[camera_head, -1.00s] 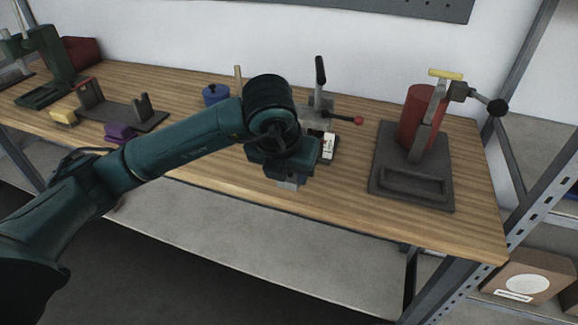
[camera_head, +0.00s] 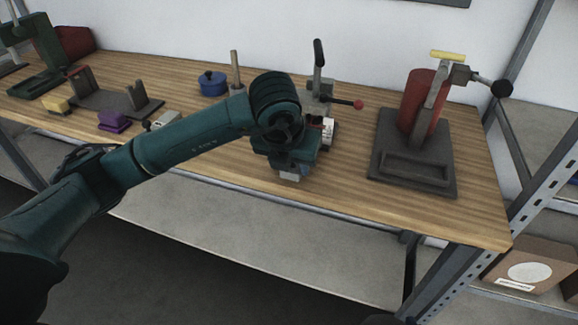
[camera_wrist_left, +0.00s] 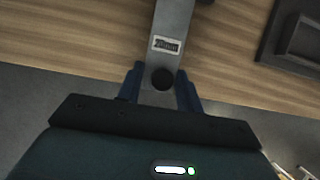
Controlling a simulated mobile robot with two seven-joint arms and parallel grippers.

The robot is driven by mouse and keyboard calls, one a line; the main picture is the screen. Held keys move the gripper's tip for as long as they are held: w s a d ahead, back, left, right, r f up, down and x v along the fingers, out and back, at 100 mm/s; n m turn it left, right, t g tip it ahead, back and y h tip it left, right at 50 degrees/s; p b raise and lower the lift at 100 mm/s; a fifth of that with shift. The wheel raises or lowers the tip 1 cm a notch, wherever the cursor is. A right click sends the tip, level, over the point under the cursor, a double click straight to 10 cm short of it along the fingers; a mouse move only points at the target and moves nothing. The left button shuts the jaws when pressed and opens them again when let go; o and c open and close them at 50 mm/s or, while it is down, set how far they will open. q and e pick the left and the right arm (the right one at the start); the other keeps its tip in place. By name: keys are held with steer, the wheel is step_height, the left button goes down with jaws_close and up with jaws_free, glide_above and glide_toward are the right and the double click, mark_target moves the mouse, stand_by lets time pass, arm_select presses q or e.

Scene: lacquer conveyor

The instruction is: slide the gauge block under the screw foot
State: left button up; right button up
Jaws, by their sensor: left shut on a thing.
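My left gripper (camera_head: 287,165) is over the front middle of the bench in the head view. In the left wrist view its blue fingers (camera_wrist_left: 160,82) are shut on a grey bar with a small printed label and a dark round spot, which I take for the gauge block (camera_wrist_left: 173,20). The bar points away from the gripper over the wood. Behind the gripper in the head view stands a toggle clamp (camera_head: 319,85) with an upright black handle and a red-tipped lever. My wrist hides its lower part, and I cannot make out the screw foot. My right gripper is not in view.
A red cylinder press (camera_head: 419,105) on a dark base stands to the right. A blue pot (camera_head: 212,84), a grey bracket (camera_head: 103,101), a purple block (camera_head: 113,121) and a yellow block (camera_head: 56,105) are to the left. Bare wood (camera_head: 345,190) lies near the front edge.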

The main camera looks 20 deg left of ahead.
arm_select(q)
steer(key=shift+w+d+r+b, duration=0.1)
steer(key=shift+w+b, duration=0.6)
steer(key=shift+w, duration=1.5)
steer(key=o, duration=1.1)
steer(key=shift+o, duration=0.2)
steer(key=shift+s, duration=0.1)
steer(key=v, duration=1.3)
steer(key=shift+b, duration=0.3)
